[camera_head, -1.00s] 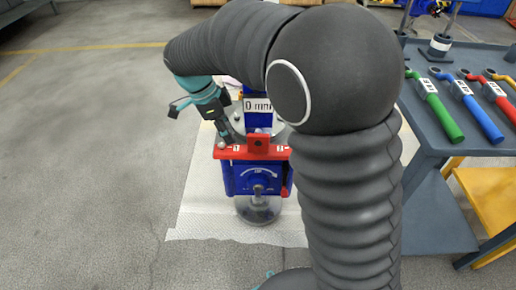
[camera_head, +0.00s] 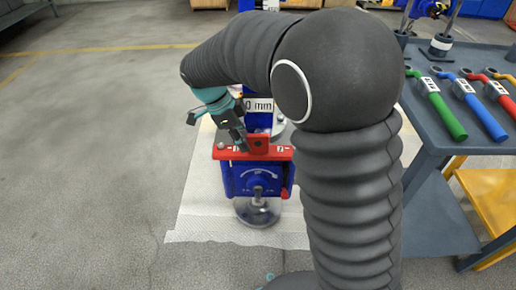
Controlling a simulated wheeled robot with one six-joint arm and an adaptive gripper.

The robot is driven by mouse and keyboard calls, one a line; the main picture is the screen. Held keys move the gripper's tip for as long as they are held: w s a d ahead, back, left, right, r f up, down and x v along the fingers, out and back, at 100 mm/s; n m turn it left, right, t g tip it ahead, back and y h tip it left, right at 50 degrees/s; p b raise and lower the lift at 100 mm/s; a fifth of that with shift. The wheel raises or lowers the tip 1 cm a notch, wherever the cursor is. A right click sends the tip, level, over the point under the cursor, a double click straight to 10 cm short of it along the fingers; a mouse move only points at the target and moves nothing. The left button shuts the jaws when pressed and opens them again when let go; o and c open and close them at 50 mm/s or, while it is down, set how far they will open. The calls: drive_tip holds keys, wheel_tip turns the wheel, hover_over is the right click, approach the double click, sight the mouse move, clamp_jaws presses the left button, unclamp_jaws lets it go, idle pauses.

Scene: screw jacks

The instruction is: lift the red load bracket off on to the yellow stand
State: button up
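The red load bracket (camera_head: 226,153) lies across the top of the blue screw jack (camera_head: 258,179), with an upright red block at its middle. My gripper (camera_head: 243,148) points down at the left side of that block, its tips close to the bracket. I cannot tell whether it touches the bracket or whether its fingers are open or shut. The yellow stand (camera_head: 489,200) is low at the right, partly hidden by the grey table. My arm covers part of the area right of the jack.
The grey table (camera_head: 437,143) at the right holds green (camera_head: 446,117), blue (camera_head: 485,118) and red (camera_head: 500,93) handled tools. The jack stands on a pale mat (camera_head: 200,215). The floor at left is clear.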

sight(258, 135)
drive_tip(key=d, duration=0.3)
drive_tip(key=d+f, duration=0.1)
drive_tip(key=d, duration=0.1)
drive_tip(key=shift+s, duration=0.1)
drive_tip(key=shift+f, duration=0.1)
clamp_jaws()
